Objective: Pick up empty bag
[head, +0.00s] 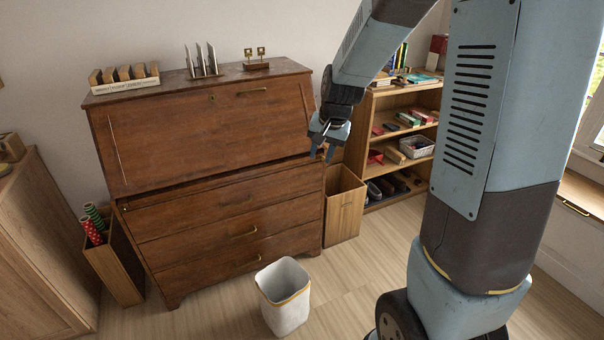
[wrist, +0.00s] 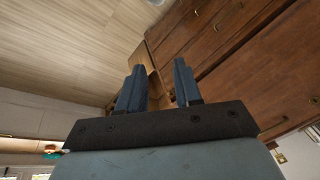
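A white, open-topped bag or bin (head: 284,310) with a yellowish band around its rim stands upright on the floor in front of the wooden desk. I cannot tell whether it is the empty bag; the part of its inside that shows looks empty. My gripper (head: 322,155) hangs high in front of the desk's right side, well above and apart from the white container.
The dark wooden desk (head: 225,224) stands against the wall. A wooden bin (head: 343,212) stands beside it, left of a shelf (head: 385,100) with several items. Another wooden bin (head: 118,262) holds red and green rolls. Wooden floor (head: 355,290) lies open right of the white container.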

